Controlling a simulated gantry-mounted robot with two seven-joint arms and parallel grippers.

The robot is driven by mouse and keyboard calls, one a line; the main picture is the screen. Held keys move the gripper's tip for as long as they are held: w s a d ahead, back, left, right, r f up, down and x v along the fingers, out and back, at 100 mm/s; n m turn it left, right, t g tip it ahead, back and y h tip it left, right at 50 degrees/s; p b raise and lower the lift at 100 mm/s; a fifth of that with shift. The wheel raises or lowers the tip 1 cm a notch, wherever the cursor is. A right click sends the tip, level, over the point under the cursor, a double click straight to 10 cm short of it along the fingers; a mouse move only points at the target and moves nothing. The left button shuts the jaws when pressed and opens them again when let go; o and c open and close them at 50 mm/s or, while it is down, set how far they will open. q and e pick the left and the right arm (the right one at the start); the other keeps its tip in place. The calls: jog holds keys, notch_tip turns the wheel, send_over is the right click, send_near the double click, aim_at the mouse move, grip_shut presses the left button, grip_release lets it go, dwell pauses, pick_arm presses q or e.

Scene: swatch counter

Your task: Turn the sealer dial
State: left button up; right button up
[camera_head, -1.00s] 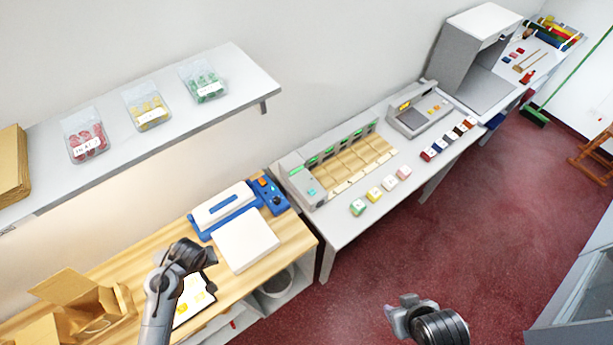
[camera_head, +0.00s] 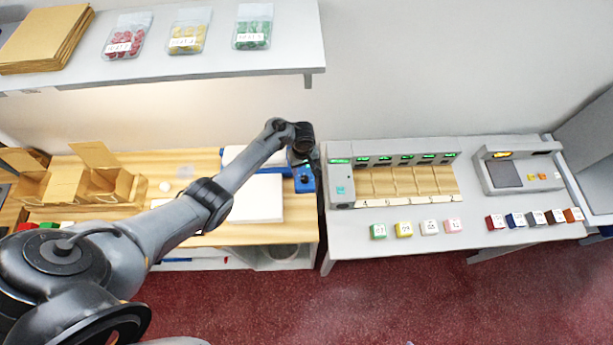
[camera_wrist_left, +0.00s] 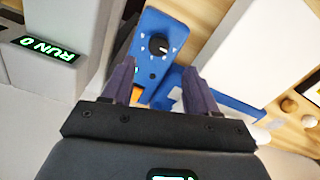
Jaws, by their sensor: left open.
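The sealer is a blue and white machine on the wooden bench, partly hidden by my left arm in the head view; its blue control end (camera_head: 305,184) shows below my left gripper (camera_head: 303,150). In the left wrist view the black round sealer dial (camera_wrist_left: 158,45) sits on the blue panel (camera_wrist_left: 150,66), with white marks around it. My left gripper (camera_wrist_left: 160,82) is open, its two dark fingers either side of the panel's lower part in that view. The dial lies beyond the fingertips, and nothing is held. My right gripper is out of view.
A grey unit (camera_head: 341,185) with green displays stands close to the right of the sealer. A white block (camera_head: 258,200) lies in front of the sealer. A shelf (camera_head: 300,62) with bins hangs above. Cardboard boxes (camera_head: 68,185) stand at the bench's left.

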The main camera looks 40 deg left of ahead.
aim_at(304, 178)
pick_arm(q)
notch_tip(304, 178, down, 6)
jog(key=shift+w+f+b, duration=0.1)
jog(key=shift+b, duration=0.95)
jog(key=shift+f, duration=0.35)
jog(key=shift+c, duration=0.4)
jog(key=c, duration=1)
